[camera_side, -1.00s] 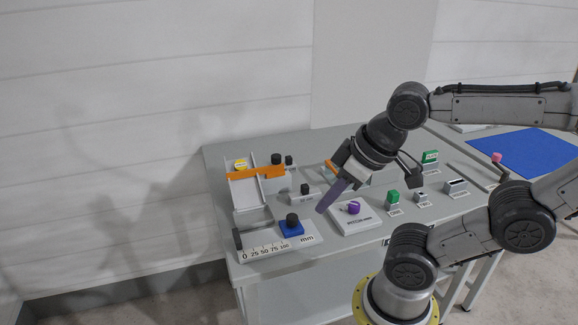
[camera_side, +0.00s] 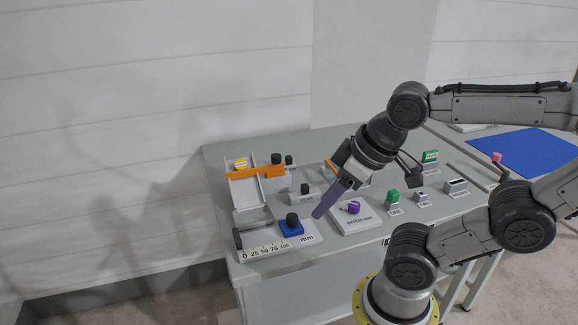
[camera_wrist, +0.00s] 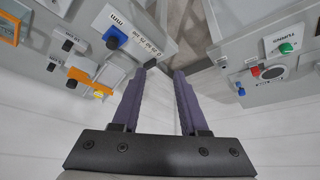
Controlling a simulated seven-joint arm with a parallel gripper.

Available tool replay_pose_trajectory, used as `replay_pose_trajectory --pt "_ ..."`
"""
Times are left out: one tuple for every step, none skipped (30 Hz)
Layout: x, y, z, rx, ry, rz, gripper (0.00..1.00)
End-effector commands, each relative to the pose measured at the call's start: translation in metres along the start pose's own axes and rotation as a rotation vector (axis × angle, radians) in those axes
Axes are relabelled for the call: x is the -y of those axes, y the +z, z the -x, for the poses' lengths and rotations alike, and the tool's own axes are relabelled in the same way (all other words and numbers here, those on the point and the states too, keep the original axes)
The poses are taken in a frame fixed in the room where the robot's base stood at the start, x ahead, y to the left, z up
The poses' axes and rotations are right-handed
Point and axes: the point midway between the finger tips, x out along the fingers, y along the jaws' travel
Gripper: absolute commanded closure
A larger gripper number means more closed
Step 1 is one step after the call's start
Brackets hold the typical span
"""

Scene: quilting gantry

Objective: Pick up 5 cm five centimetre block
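Grey blocks with black knobs stand on the grey table. A short one with a small label (camera_side: 300,197) is at the middle left, and another (camera_side: 276,177) is behind it by the orange bar. The labels are too small to read surely, so I cannot tell which is the 5 cm block. In the wrist view, black-knobbed blocks (camera_wrist: 68,45) show at the upper left, outside the fingers. My gripper (camera_side: 318,214) is above the table, right of the blue slider. In the wrist view its two purple fingers (camera_wrist: 164,70) are apart with nothing between them.
A millimetre scale (camera_side: 262,252) with a blue slider (camera_side: 291,229) lies at the front left. An orange bar (camera_side: 243,174) crosses a tray beside a yellow piece (camera_side: 240,163).

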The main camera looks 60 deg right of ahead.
Motion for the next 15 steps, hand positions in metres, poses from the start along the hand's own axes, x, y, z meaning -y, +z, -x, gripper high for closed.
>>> replay_pose_trajectory --pt "0.0 0.0 0.0 0.0 0.0 0.0 0.46" --pt "0.0 0.0 0.0 0.0 0.0 0.0 0.41" --pt "0.0 0.0 0.0 0.0 0.0 0.0 0.33" --pt "0.0 0.0 0.0 0.0 0.0 0.0 0.28" --pt "0.0 0.0 0.0 0.0 0.0 0.0 0.28" --pt "0.0 0.0 0.0 0.0 0.0 0.0 0.28" --pt "0.0 0.0 0.0 0.0 0.0 0.0 0.28" --pt "0.0 0.0 0.0 0.0 0.0 0.0 0.28" --pt "0.0 0.0 0.0 0.0 0.0 0.0 0.28" --pt "0.0 0.0 0.0 0.0 0.0 0.0 0.28" --pt "0.0 0.0 0.0 0.0 0.0 0.0 0.28" --pt "0.0 0.0 0.0 0.0 0.0 0.001 0.28" --pt "0.0 -0.0001 0.0001 0.0 0.0 0.006 0.28" --pt "0.0 0.0 0.0001 0.0 0.0 0.015 0.28" --pt "0.0 0.0005 0.0001 0.002 0.0 0.033 0.28"
